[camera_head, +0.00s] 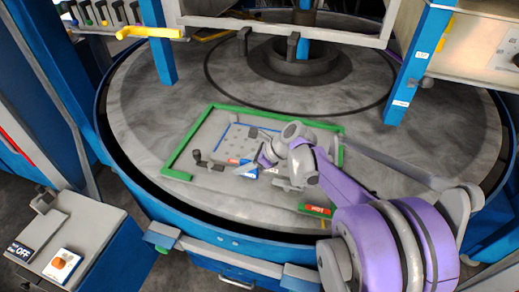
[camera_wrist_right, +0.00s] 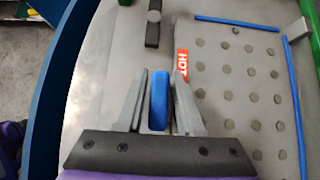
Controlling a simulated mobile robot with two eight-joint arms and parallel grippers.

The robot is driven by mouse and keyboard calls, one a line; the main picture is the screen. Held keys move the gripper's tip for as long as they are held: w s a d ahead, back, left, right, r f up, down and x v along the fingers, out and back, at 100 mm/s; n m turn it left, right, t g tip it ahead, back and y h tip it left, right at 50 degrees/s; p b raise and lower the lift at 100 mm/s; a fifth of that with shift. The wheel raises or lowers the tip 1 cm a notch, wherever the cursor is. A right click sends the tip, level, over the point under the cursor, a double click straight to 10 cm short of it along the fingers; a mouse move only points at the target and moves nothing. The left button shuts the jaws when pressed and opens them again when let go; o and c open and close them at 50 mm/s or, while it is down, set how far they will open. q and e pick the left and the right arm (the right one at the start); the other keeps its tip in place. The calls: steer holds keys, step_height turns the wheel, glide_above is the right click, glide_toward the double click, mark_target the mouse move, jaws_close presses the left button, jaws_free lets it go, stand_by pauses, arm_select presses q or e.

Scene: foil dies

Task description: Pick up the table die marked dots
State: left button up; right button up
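The dotted die (camera_head: 228,148) is a grey plate with rows of round dots, blue edge strips and a red HOT label, lying on the round table. It fills the right of the right wrist view (camera_wrist_right: 240,112). My right gripper (camera_head: 250,170) is low at the plate's near edge. In the right wrist view its two grey fingers (camera_wrist_right: 159,98) stand apart on either side of an upright blue piece (camera_wrist_right: 158,105), with thin gaps visible. Whether the blue piece is joined to the plate is not clear. My left gripper is not in view.
A green frame (camera_head: 178,150) surrounds the plate. A dark bar (camera_wrist_right: 153,22) lies just beyond the fingers. A green and red HOT sign (camera_head: 318,209) is at the table's near rim. Blue posts (camera_head: 412,70) stand around the table. The grey tabletop (camera_head: 150,100) has bare room at left.

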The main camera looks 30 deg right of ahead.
steer(key=shift+w+a+f, duration=0.1)
steer(key=shift+w+f, duration=0.05)
steer(key=shift+f, duration=0.05)
steer(key=shift+c, duration=0.7)
jaws_close()
steer(key=shift+r, duration=0.1)
stand_by(0.5)
